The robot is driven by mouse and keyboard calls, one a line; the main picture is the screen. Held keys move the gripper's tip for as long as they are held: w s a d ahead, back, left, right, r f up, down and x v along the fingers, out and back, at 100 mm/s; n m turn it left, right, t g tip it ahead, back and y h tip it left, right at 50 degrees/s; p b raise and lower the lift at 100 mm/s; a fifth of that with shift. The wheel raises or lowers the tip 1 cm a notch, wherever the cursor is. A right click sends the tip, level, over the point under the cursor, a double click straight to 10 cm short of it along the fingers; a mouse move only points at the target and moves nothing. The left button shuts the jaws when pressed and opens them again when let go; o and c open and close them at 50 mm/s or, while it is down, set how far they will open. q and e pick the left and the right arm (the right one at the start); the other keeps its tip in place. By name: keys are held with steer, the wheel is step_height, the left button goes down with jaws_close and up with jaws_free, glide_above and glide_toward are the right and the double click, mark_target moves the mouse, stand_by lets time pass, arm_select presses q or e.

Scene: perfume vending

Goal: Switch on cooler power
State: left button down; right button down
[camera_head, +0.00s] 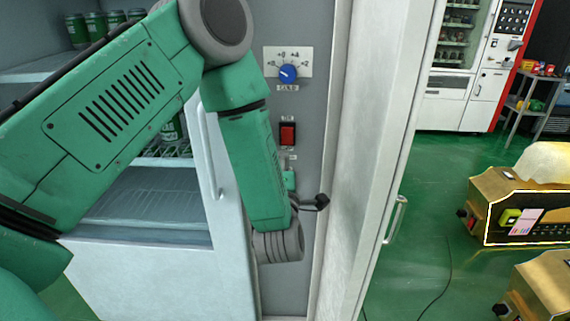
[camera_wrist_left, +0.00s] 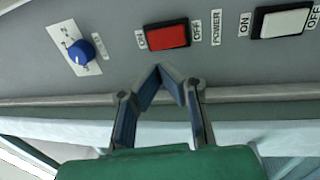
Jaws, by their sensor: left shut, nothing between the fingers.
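A red rocker switch (camera_head: 288,133) is on the grey control panel (camera_head: 303,105). In the left wrist view the red switch (camera_wrist_left: 167,37) lies between ON and OFF labels. A white switch (camera_wrist_left: 286,21), with its own ON and OFF labels, is to its right, and a POWER label stands between the two. My left gripper (camera_wrist_left: 165,73) is shut and empty, its fingertips just below the red switch in that view; I cannot tell whether they touch the panel. In the head view my left arm hides most of the gripper and the lower panel. My right gripper is not in view.
A blue knob (camera_head: 288,73) is above the red switch. The cooler's white-framed door (camera_head: 140,265) is at left, with green cans (camera_head: 95,28) on a shelf. An open white door (camera_head: 375,130) stands right of the panel. Green floor (camera_head: 430,220) is visible beyond it.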

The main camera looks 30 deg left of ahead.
mark_target(288, 132)
arm_select(q)
steer(key=x, duration=0.4)
steer(key=d+p+x, duration=0.1)
steer(key=x, duration=0.2)
steer(key=shift+w+r, duration=0.25)
steer(key=shift+w, duration=0.05)
steer(key=shift+a+f, duration=0.15)
steer(key=shift+a, duration=0.35)
steer(key=shift+w+a+r+g+p, duration=0.1)
steer(key=shift+w+r+g+p, duration=0.1)
steer(key=shift+r+g+p, duration=0.25)
steer(key=shift+h, duration=0.3)
steer(key=shift+f, duration=0.15)
steer(key=shift+w+d, duration=0.1)
steer(key=shift+d, duration=0.1)
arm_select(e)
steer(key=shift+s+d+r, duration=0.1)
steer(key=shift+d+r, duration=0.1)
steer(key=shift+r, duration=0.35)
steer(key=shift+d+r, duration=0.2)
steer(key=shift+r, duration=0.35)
arm_select(q)
steer(key=shift+f, duration=0.1)
